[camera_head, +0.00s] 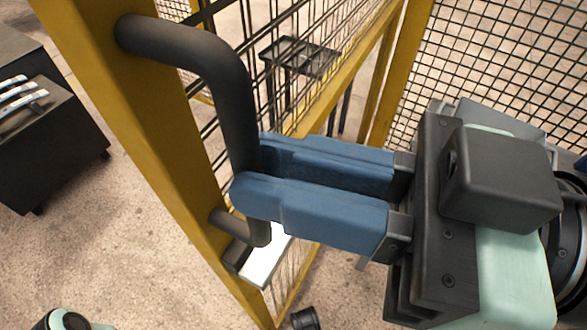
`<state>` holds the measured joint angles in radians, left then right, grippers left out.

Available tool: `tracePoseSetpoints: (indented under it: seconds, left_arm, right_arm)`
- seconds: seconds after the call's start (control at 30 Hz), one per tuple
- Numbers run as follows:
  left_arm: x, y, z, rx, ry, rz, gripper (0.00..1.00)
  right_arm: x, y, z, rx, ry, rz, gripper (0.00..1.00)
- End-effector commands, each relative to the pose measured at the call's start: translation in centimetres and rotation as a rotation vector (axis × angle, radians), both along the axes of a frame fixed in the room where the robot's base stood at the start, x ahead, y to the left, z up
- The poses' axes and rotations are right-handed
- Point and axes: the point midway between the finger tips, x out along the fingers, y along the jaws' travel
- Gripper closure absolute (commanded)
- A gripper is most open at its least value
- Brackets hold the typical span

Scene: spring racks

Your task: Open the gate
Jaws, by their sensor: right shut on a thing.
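The gate is a yellow frame (135,110) with black wire mesh. A dark grey bent-bar handle (232,90) is fixed to its post, one end high and one end low. My right gripper (250,170) comes in from the right with two blue fingers shut on the handle's upright part. The fingers cover part of the bar. A small teal and dark part shows at the bottom left, and I cannot tell whether it belongs to my left arm; no left gripper fingers show.
A black cabinet (50,140) with silver handles stands at the left. Behind the mesh is a dark tray stand (300,57). A white plate (266,260) sits near the handle's lower end. Mesh fencing (500,60) fills the upper right. Bare floor (110,230) lies left of the gate.

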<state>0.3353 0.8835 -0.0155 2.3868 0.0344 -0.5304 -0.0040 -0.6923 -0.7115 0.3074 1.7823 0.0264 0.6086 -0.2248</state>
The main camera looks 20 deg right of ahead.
Motion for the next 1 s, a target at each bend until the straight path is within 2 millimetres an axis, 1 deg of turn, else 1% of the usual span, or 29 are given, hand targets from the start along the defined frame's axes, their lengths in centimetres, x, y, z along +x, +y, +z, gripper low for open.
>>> tracePoseSetpoints:
  seconds: [0.03, 0.07, 0.1, 0.13, 0.17, 0.53, 0.67, 0.77, 0.87, 1.0]
  left_arm:
    - [0.0, 0.0, 0.0, 0.000, 0.000, 0.000, 0.57]
    - [0.0, 0.0, 0.0, 0.000, 0.000, 0.000, 0.57]
    - [0.0, 0.0, 0.0, 0.000, 0.000, 0.000, 0.57]
    - [0.0, 0.0, 0.0, 0.000, 0.000, 0.000, 0.57]
    - [0.0, 0.0, 0.0, 0.000, 0.000, 0.000, 0.57]
    - [0.0, 0.0, 0.0, 0.000, 0.000, 0.000, 0.57]
    - [0.0, 0.0, 0.1, 0.000, -0.002, 0.000, 0.57]
    - [0.2, 0.0, 0.2, 0.001, -0.008, -0.001, 0.57]
    - [0.5, -0.1, 0.5, 0.000, -0.018, -0.001, 0.57]
    - [1.2, -0.2, 1.1, 0.001, -0.039, -0.002, 0.57]
  right_arm:
    - [0.6, -0.8, 0.4, 0.010, -0.008, -0.023, 1.00]
    - [0.6, -0.8, 0.4, 0.010, -0.008, -0.023, 1.00]
    - [0.6, -0.8, 0.4, 0.010, -0.008, -0.023, 0.73]
    - [0.6, -0.8, 0.4, 0.011, -0.007, -0.023, 0.64]
    - [0.6, -0.7, 0.4, 0.011, -0.007, -0.022, 0.58]
    - [0.4, -0.4, 0.1, 0.007, -0.001, -0.013, 0.58]
    - [0.1, -0.7, 0.2, 0.006, -0.002, -0.011, 0.58]
    - [-0.7, -1.6, 0.3, 0.008, -0.004, -0.011, 0.58]
    - [-1.9, -3.2, 0.3, 0.009, -0.006, -0.012, 0.58]
    - [-4.0, -5.7, 0.3, 0.011, -0.006, -0.013, 0.58]
